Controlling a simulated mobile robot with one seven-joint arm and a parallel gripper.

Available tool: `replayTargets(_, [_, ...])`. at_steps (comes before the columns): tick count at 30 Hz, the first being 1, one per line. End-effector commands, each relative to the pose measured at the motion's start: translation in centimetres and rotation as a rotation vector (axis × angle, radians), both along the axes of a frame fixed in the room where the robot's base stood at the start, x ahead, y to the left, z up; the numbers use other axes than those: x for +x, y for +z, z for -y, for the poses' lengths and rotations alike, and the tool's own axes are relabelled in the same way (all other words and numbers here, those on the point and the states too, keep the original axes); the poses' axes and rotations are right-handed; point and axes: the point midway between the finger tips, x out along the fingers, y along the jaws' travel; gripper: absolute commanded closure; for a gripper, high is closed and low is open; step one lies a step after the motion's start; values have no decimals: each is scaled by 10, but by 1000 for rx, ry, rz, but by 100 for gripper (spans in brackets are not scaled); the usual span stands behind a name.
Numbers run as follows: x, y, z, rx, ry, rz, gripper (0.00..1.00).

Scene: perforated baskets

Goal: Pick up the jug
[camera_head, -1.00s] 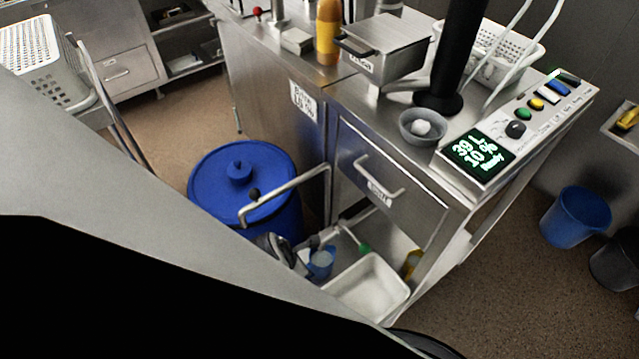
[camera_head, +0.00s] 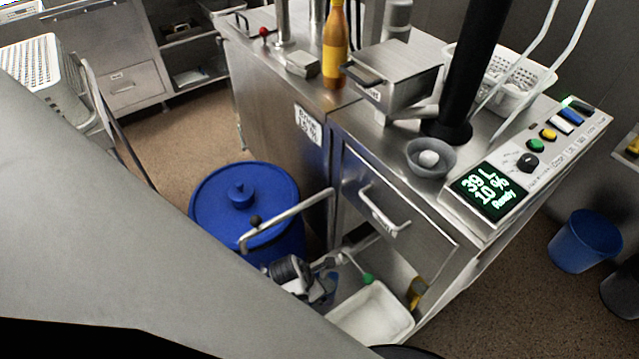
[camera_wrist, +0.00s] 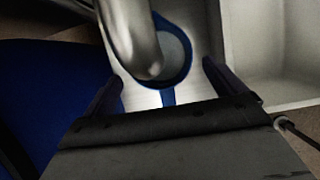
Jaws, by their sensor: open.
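The jug is blue and small, and in the head view (camera_head: 329,288) it sits low in the open bay under the counter, partly hidden by my gripper (camera_head: 312,286). In the wrist view I look down on the jug's round blue rim (camera_wrist: 184,78) and pale inside, with a blue handle (camera_wrist: 168,97) pointing towards me. My gripper (camera_wrist: 163,72) is open, one dark finger to each side of the handle, with gaps between. A curved metal pipe (camera_wrist: 135,40) hangs over the jug and hides part of its rim.
A white tray (camera_head: 405,327) lies right of the jug. A blue lidded barrel (camera_head: 215,205) stands to the left, with a bent metal pipe (camera_head: 300,207) in front. A drawer handle (camera_head: 383,212) juts out above the bay.

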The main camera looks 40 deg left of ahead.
Motion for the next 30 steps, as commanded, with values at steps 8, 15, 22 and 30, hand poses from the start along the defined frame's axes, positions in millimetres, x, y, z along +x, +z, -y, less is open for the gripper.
replayTargets(8, [11,-35,6,-3,0,-2,5])
replayTargets(15, [16,-47,8,0,1,-1,5])
replayTargets(22, [16,-47,8,0,1,-1,17])
replayTargets(30, [16,-47,8,0,1,-1,52])
